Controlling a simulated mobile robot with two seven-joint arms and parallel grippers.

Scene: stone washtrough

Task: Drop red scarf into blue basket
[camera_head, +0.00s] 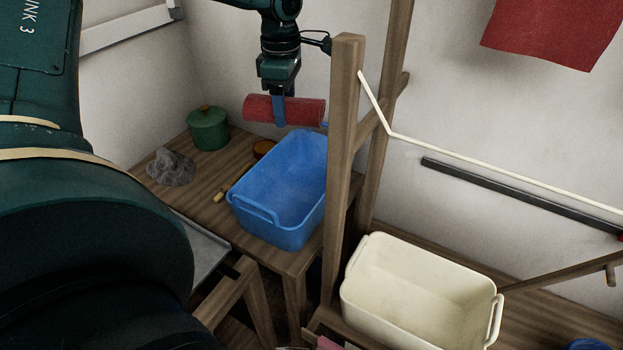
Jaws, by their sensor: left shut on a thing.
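The red scarf (305,112) is a rolled, roughly cylindrical red bundle in the upper middle of the head view. My left gripper (280,112) is shut on it, with its blue fingers pointing down around the roll. The blue basket (277,218) stands on the wooden table, open at the top, and the visible part of its inside is empty. The scarf is held in the air, above and toward the far side of the basket in the picture, apart from it. My right gripper is not in view.
A green lidded pot (208,130) and a grey lump (170,167) stand left of the basket. A wooden post (343,160) rises close to its right side. A cream basket (420,298) stands at lower right. A red cloth (552,30) hangs at upper right.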

